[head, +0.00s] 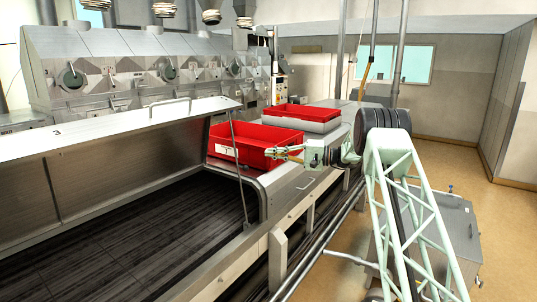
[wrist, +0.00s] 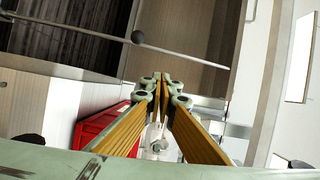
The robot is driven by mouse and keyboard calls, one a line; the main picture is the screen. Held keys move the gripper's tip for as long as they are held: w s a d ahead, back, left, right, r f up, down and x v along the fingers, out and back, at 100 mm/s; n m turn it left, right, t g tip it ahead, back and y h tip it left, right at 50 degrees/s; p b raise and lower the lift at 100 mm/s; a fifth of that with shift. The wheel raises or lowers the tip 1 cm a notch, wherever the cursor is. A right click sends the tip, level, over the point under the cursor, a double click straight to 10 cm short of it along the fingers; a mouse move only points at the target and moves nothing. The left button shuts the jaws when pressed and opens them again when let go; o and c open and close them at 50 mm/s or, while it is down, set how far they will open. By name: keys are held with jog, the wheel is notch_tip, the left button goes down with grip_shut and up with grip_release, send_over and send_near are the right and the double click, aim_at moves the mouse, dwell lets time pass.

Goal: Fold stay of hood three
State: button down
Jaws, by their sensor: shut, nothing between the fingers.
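Hood three (head: 110,175), a steel hood marked with a 3, is raised over a dark slatted bed. Its stay (head: 238,165) is a thin grey rod, standing nearly upright between the hood's right end and the bed's near rim.
A red crate (head: 256,155) stands just behind my gripper, and a second red crate (head: 305,113) lies farther back. The steel rim (head: 290,187) runs below my gripper. A row of steel machines (head: 150,70) stands at the back. Open floor (head: 480,215) lies to the right.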

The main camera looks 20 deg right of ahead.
jog(key=s+a+p+x, duration=0.1)
jog(key=s+p+x, duration=0.1)
jog(key=x, duration=0.9)
jog(key=shift+a+f+p, duration=0.15)
jog(key=shift+a+p, duration=0.25)
jog(key=shift+a, duration=0.05)
jog(key=shift+s, duration=0.1)
jog(key=shift+s+a+b, duration=0.15)
jog(key=shift+s+b, duration=0.05)
jog(key=shift+b, duration=0.15)
jog(key=shift+s+a+b, duration=0.3)
jog(key=shift+a+b, duration=0.1)
jog(key=shift+b, duration=0.05)
